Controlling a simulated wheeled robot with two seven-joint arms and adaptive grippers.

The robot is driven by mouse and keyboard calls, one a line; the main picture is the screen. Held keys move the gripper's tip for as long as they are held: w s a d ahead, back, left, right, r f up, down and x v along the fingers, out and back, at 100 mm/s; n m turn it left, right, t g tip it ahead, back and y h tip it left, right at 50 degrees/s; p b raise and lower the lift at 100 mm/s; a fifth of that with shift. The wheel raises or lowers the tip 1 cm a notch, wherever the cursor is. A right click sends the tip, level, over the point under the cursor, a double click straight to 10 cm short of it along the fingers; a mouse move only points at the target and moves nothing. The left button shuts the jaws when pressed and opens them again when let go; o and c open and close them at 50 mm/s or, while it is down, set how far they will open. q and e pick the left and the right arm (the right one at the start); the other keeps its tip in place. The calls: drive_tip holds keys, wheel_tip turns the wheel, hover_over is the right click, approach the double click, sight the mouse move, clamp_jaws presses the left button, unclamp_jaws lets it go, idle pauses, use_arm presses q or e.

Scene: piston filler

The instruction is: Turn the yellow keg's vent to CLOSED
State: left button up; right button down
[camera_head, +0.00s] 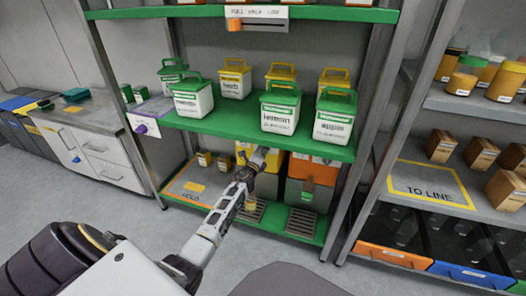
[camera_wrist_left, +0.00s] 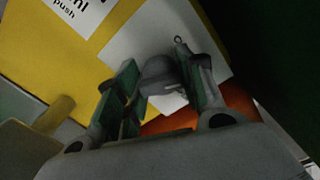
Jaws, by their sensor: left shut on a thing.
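The yellow keg (camera_head: 241,148) stands on the lower level of the green rack, largely hidden behind my left gripper (camera_head: 259,158). In the left wrist view the keg's yellow face (camera_wrist_left: 60,55) fills the upper left, with a white label panel (camera_wrist_left: 130,40) on it. My left gripper (camera_wrist_left: 165,82) is shut on a grey rounded knob, the vent (camera_wrist_left: 157,72), in front of the white panel. The vent's pointing direction and any OPEN or CLOSED marks cannot be read. My right gripper is not in view.
An orange keg (camera_head: 312,168) stands just right of the yellow one. Drip grates (camera_head: 301,222) lie in front. The green shelf (camera_head: 240,132) above carries several lidded tubs. A HOLD mat (camera_head: 190,188) lies at left. The floor in front is clear.

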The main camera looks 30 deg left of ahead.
use_arm(q)
drive_tip(key=n, duration=0.4)
drive_tip(key=shift+f, duration=0.15)
drive_tip(key=shift+n, duration=0.5)
drive_tip(key=o, duration=1)
drive_tip(key=shift+s, duration=0.2)
